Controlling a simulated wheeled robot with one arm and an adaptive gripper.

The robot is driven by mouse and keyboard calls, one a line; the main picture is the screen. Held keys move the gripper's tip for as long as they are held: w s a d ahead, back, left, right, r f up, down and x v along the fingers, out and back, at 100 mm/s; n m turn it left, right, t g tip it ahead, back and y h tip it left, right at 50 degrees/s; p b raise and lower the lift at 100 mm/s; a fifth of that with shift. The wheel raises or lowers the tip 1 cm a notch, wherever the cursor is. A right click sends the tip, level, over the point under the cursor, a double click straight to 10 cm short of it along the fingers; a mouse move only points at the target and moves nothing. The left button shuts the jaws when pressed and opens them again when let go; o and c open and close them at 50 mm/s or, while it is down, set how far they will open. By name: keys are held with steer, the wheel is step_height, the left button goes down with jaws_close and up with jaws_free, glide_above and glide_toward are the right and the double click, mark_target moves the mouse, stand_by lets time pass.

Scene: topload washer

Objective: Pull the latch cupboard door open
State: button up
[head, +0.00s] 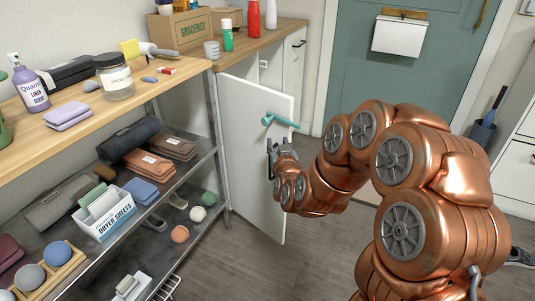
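The white cupboard door (246,135) stands swung out from the cabinet below the wooden counter, with its left edge near the shelf rack. A teal lever handle (280,121) sits on its upper part near the free edge. My gripper (272,151) is in front of the door face, a little below the handle, and appears apart from it. Its dark fingers are small and partly hidden by its own body, so I cannot tell whether they are open. Whether it touches the door is unclear. My copper arm covers the area right of the door.
A metal shelf rack (221,170) with several items stands close on the left. The wooden counter (262,38) behind holds bottles and a groceries box (181,28). A green door (365,72) is at the back. Grey floor (235,262) is clear below the cupboard door.

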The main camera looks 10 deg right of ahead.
steer(key=shift+a+f+b, duration=0.15)
steer(key=shift+b, duration=0.8)
steer(key=shift+s+a+b, duration=0.75)
steer(key=shift+s+b, duration=0.05)
steer(key=shift+b, duration=2)
steer(key=shift+s+a+b, duration=0.55)
steer(key=shift+s+a, duration=0.45)
steer(key=shift+a, duration=0.1)
